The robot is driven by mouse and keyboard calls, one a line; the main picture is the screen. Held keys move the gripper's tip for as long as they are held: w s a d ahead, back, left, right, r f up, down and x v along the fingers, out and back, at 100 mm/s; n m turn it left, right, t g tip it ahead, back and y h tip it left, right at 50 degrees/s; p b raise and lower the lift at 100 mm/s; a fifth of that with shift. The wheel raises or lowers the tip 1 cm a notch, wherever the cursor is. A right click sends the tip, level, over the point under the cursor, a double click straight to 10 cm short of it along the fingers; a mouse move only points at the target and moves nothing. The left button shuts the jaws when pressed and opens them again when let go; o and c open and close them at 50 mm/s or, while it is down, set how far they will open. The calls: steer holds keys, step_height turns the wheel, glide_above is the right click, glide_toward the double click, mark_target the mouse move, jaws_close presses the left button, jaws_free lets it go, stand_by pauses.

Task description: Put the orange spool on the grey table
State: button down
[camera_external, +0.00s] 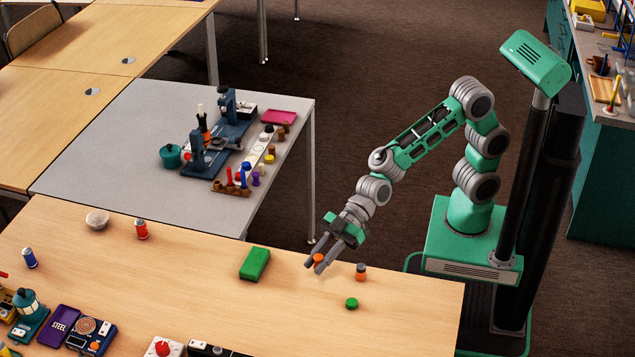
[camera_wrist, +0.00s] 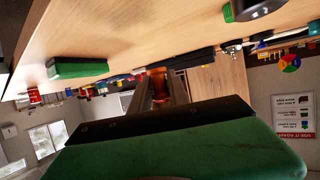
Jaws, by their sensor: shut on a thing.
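My gripper (camera_external: 318,264) is shut on a small orange thing, which looks like the orange spool (camera_external: 318,258). It is over the wooden table near its back right edge. In the wrist view the orange spool (camera_wrist: 158,76) shows between my two fingers, partly hidden by them. Whether it touches the tabletop is hard to tell. The grey table (camera_external: 105,135) stands behind and left of the wooden table. Its left and front parts are bare.
On the wooden table are a green block (camera_external: 255,263), a dark jar with orange (camera_external: 361,271), a green disc (camera_external: 351,303), a red can (camera_external: 141,229) and a bowl (camera_external: 97,220). Blue apparatus (camera_external: 197,156), a teal pot (camera_external: 171,156) and several small pieces crowd the grey table's right half.

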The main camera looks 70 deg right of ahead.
mark_target(310, 287)
steer(key=shift+w+a+f, duration=0.3)
steer(key=shift+f, duration=0.2)
steer(key=shift+w+a+f, duration=0.3)
steer(key=shift+f, duration=0.2)
steer(key=shift+w+a+f+b, duration=0.15)
steer(key=shift+f+b, duration=0.2)
steer(key=shift+f, duration=0.55)
steer(key=shift+w+a+f+b, duration=0.15)
steer(key=shift+f+b, duration=0.2)
steer(key=shift+f, duration=0.5)
steer(key=shift+f, duration=0.25)
steer(key=c, duration=1.3)
jaws_free()
steer(key=shift+o, duration=0.2)
steer(key=shift+r, duration=0.1)
steer(key=shift+r+p, duration=0.15)
steer(key=shift+p, duration=0.15)
steer(key=shift+o, duration=0.5)
steer(key=v, duration=0.3)
steer(key=f+v, duration=0.1)
steer(key=v, duration=0.3)
steer(key=shift+s+d+p, duration=0.35)
steer(key=shift+d, duration=0.1)
